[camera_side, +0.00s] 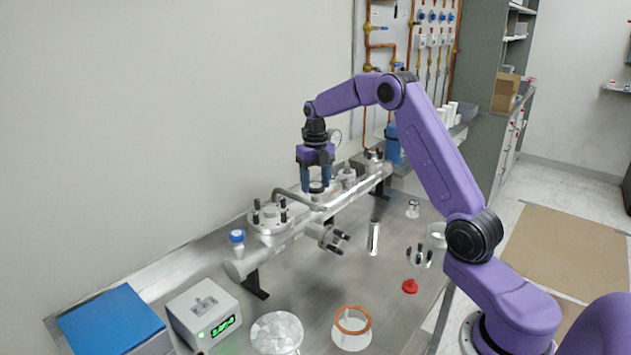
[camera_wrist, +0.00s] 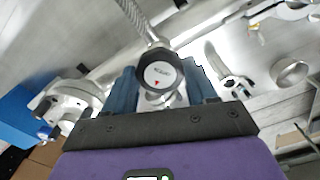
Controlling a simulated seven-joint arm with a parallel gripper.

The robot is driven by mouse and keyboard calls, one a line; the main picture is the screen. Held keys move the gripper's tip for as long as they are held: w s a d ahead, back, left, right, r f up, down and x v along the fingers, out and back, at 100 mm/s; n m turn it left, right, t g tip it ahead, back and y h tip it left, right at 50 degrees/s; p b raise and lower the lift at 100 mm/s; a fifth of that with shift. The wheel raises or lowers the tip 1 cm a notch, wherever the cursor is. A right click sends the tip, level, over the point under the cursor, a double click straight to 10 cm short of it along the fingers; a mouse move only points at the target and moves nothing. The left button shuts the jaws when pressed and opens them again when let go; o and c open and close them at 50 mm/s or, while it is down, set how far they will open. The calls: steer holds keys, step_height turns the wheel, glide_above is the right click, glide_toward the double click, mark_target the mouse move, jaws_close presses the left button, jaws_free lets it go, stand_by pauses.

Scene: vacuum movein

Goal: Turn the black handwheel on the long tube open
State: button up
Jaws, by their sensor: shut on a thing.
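The black handwheel (camera_side: 316,187) stands on a short fitting on top of the long metal tube (camera_side: 291,238). In the wrist view the handwheel (camera_wrist: 161,72) shows its round white face with a small red mark and lettering too small to read. My gripper (camera_side: 317,182) points straight down over the tube, with one blue finger on each side of the handwheel. It is shut on the handwheel. The fingers partly hide the wheel's sides in the side view.
A braided hose (camera_wrist: 134,18) runs close to the handwheel. A flanged port (camera_side: 270,214) with black-tipped clamps stands on the tube at left. A grey gauge box (camera_side: 203,311) and blue box (camera_side: 112,320) are at front left. Loose parts, including a red cap (camera_side: 410,286), lie at right.

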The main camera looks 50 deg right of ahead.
mark_target(315, 185)
steer(key=shift+r, duration=0.1)
stand_by(0.3)
steer(key=o, duration=1.1)
steer(key=shift+c, duration=0.2)
step_height(315, 185, up, 17)
steer(key=shift+r, duration=0.2)
